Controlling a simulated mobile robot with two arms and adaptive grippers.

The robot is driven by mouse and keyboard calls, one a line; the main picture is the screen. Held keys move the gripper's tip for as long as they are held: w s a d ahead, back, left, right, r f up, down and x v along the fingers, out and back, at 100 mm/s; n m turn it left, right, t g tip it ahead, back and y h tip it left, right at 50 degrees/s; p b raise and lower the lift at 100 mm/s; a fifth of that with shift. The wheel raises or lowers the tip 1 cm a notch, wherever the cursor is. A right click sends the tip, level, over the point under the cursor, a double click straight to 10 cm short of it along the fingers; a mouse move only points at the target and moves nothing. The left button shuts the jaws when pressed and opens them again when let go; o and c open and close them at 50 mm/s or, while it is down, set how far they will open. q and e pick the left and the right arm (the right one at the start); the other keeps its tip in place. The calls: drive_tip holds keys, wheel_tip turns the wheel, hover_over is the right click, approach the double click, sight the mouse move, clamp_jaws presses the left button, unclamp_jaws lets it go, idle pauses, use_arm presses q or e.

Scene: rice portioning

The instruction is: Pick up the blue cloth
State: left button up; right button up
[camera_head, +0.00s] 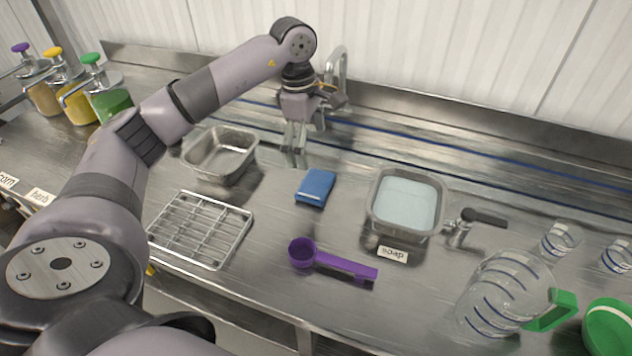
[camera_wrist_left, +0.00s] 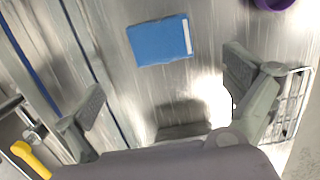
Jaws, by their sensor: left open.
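The blue cloth (camera_head: 316,188) is a small folded rectangle lying flat on the steel counter, between the empty metal pan and the soap basin. In the left wrist view the blue cloth (camera_wrist_left: 160,41) lies beyond the fingertips, near the top middle, with a pale strip along one edge. My left gripper (camera_head: 294,150) hangs above the counter, behind and left of the cloth. In the left wrist view its two fingers (camera_wrist_left: 165,88) are spread wide with nothing between them. The gripper and cloth are apart. My right gripper is in neither view.
An empty metal pan (camera_head: 188,157) and a wire rack (camera_head: 204,263) are left of the cloth. A purple scoop (camera_head: 335,265) lies in front. A soap basin (camera_head: 374,219) stands right, near a tap (camera_head: 462,228). A clear jug (camera_head: 497,300) is farther right.

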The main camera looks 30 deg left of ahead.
use_arm(q)
hover_over(315, 182)
drive_tip(key=a, duration=0.1)
wheel_tip(315, 182, down, 5)
drive_tip(key=shift+r+p, duration=0.2)
drive_tip(key=shift+p, duration=0.25)
drive_tip(key=shift+d+f, duration=0.15)
drive_tip(key=shift+f, duration=0.3)
drive_tip(key=f, duration=0.1)
drive_tip(key=f+p, duration=0.1)
drive_tip(key=f, duration=0.1)
drive_tip(key=f+p, duration=0.1)
drive_tip(key=shift+s+d+f, duration=0.1)
drive_tip(key=shift+d+f, duration=0.1)
drive_tip(key=shift+d, duration=0.15)
drive_tip(key=shift+f, duration=0.3)
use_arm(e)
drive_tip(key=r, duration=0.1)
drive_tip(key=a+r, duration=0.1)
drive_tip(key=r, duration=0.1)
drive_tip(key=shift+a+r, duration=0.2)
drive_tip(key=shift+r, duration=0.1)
use_arm(q)
drive_tip(key=c, duration=1)
